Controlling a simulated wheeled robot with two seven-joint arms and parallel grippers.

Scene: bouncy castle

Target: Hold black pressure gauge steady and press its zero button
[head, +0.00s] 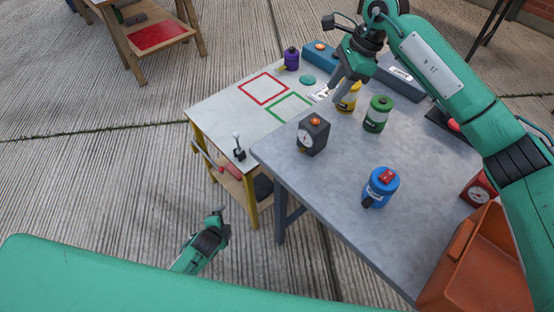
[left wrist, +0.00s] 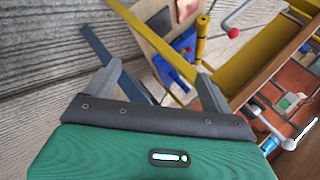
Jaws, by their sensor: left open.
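The black pressure gauge (head: 313,137) stands upright on the grey table, near its left edge, with its white dial facing the front left. An orange button (head: 315,121) is on its top. My left gripper (head: 217,215) is low beside the tables, well below and left of the gauge. In the left wrist view my left gripper (left wrist: 158,75) has its fingers spread with nothing between them. My right gripper (head: 338,99) is over the back of the table at the yellow canister (head: 349,100), apart from the gauge. I cannot tell whether its fingers hold anything.
A green canister (head: 377,114), a blue canister (head: 380,189) and a red gauge (head: 478,190) stand on the grey table (head: 335,185). An orange bin (head: 480,270) is at the front right. A white table (head: 225,110) with a small lever (head: 238,148) adjoins on the left.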

